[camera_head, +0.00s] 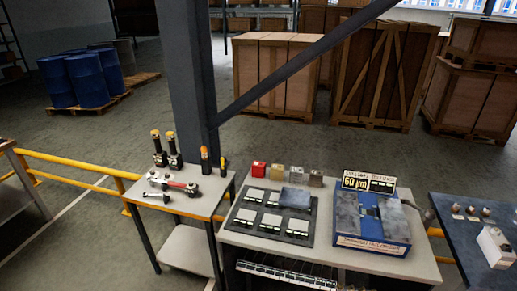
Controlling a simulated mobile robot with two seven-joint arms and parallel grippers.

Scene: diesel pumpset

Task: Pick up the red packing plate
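A small red block (258,169), the only mainly red plate-like thing I can make out, stands at the back left of the middle table (228,236). It is too small to tell for sure that it is the packing plate. The blocks stand apart from each other. Neither of my grippers is in view.
A dark tray (243,228) with several light plates and a blue-grey block (295,198) lies in front of the row. A blue device (390,229) with a "60 µm" sign stands right. A tool table (205,203) is left. A steel column (190,90) rises behind.

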